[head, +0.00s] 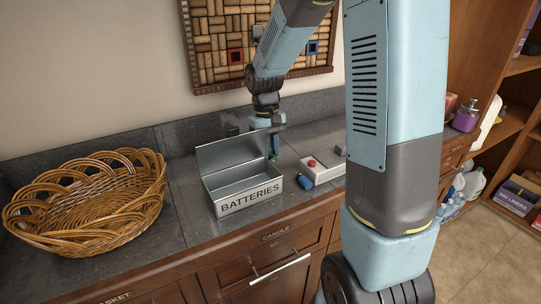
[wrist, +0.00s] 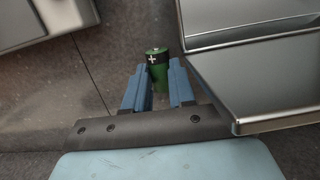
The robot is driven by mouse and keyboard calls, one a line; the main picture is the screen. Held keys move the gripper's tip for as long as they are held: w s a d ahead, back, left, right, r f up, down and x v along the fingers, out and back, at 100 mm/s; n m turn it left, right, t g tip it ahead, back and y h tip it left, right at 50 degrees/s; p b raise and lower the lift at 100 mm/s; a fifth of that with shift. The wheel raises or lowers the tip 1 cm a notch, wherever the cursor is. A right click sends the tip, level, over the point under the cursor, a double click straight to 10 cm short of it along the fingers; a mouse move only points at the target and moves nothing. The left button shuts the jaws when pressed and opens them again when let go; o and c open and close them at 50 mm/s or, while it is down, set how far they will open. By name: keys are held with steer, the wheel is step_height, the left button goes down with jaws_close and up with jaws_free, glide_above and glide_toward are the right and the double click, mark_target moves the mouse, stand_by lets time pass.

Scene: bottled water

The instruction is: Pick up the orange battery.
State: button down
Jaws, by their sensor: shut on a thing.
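My gripper (head: 275,143) is down at the counter, just right of the back of the metal box. A small blue battery-like item (head: 304,182) lies on the counter by the white device. I see no orange battery in either view.
An open metal box labelled BATTERIES (head: 250,197) stands close beside the gripper, lid raised; its grey metal also shows in the wrist view (wrist: 270,85). A white device with a red button (head: 333,171) is to the right. A wicker basket (head: 85,205) is at left.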

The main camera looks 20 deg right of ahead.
steer(key=shift+f, duration=1.25)
steer(key=c, duration=0.9)
jaws_free()
steer(key=shift+c, duration=0.2)
